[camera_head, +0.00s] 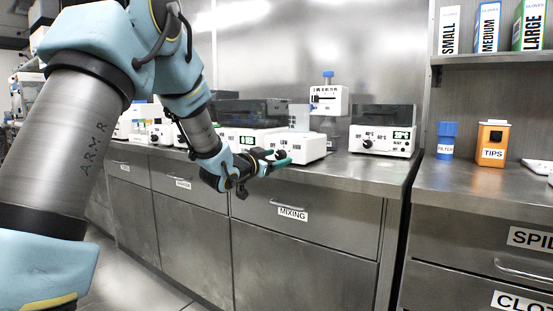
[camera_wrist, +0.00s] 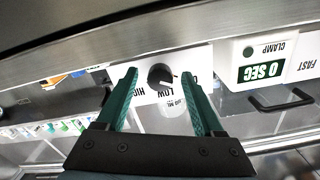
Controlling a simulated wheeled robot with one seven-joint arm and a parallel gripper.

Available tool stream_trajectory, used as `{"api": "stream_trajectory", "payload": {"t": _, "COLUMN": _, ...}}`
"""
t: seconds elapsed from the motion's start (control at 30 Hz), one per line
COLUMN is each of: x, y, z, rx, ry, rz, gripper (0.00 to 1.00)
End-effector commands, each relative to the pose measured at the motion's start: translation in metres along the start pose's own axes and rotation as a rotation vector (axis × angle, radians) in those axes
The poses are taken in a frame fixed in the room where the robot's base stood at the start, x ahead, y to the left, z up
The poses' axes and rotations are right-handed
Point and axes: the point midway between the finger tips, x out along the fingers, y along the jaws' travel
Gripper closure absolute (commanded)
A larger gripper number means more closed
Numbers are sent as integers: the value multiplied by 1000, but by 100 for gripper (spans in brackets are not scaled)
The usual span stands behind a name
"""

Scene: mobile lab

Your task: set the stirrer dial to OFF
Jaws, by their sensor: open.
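The stirrer dial (camera_wrist: 160,77) is a round dark knob on a white front panel (camera_wrist: 150,115) in the wrist view. A light mark on it seems to point to the lower right, toward the upside-down word LOW. HIGH is printed to its left; I cannot make out OFF. My gripper (camera_wrist: 159,72) is open, its two green fingers on either side of the dial with gaps; I cannot tell whether they reach its depth. In the head view, my gripper (camera_head: 287,162) is at the front of a white unit (camera_head: 308,148) on the bench, largely covering the dial.
A white device with a 0 SEC display (camera_wrist: 262,72) and a dark handle (camera_wrist: 281,99) stand to the right in the wrist view. In the head view, another white instrument (camera_head: 383,143) stands farther right on the steel bench (camera_head: 345,172). The MIXING drawer (camera_head: 330,215) is below.

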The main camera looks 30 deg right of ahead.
Motion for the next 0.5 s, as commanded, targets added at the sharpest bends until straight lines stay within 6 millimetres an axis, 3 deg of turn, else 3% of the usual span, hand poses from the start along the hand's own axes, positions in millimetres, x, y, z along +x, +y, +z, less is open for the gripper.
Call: {"api": "stream_trajectory", "payload": {"t": 0.5, "x": -89, "y": -1, "z": 0, "rx": -1, "ry": -2, "rz": -2, "gripper": 31}}
